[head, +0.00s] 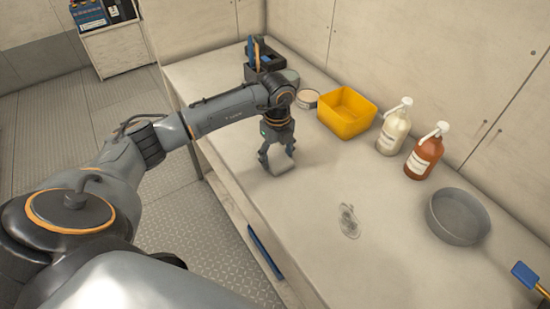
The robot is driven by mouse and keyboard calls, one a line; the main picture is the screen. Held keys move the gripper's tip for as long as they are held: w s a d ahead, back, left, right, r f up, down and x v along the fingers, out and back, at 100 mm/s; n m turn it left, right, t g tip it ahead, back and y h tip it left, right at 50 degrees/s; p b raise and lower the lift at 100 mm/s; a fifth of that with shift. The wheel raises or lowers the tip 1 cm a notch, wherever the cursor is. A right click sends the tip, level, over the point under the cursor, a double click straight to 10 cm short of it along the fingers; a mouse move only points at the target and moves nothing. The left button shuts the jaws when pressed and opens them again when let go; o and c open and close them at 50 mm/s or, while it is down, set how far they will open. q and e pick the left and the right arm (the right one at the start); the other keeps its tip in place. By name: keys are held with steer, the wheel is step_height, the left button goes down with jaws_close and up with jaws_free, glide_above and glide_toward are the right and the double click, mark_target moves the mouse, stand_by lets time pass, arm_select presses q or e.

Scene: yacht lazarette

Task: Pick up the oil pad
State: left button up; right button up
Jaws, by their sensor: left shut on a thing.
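A small pale, flat oil pad (280,165) shows in the head view at the left part of the counter. My left gripper (277,158) points down at it, with its fingers closed on the pad. The gripper hides part of the pad. I cannot tell whether the pad touches the counter or is slightly above it. My right gripper does not show.
The light counter (330,265) also holds a yellow bin (347,113), a round tin (307,98), a white pump bottle (394,128), a brown pump bottle (425,152), a grey bowl (457,216), a clear glass-like item (348,221) and a blue-headed tool (526,276). The front middle is clear.

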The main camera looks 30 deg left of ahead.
arm_select(q)
steer(key=shift+r+b, duration=0.4)
steer(key=shift+r, duration=0.15)
steer(key=s+d+r+b, duration=0.3)
steer(key=s+r, duration=0.9)
steer(key=s, duration=0.1)
steer(key=shift+s+b, duration=0.3)
steer(key=shift+b, duration=0.05)
steer(key=shift+o, duration=1.3)
steer(key=shift+d, duration=0.1)
steer(key=c, duration=0.5)
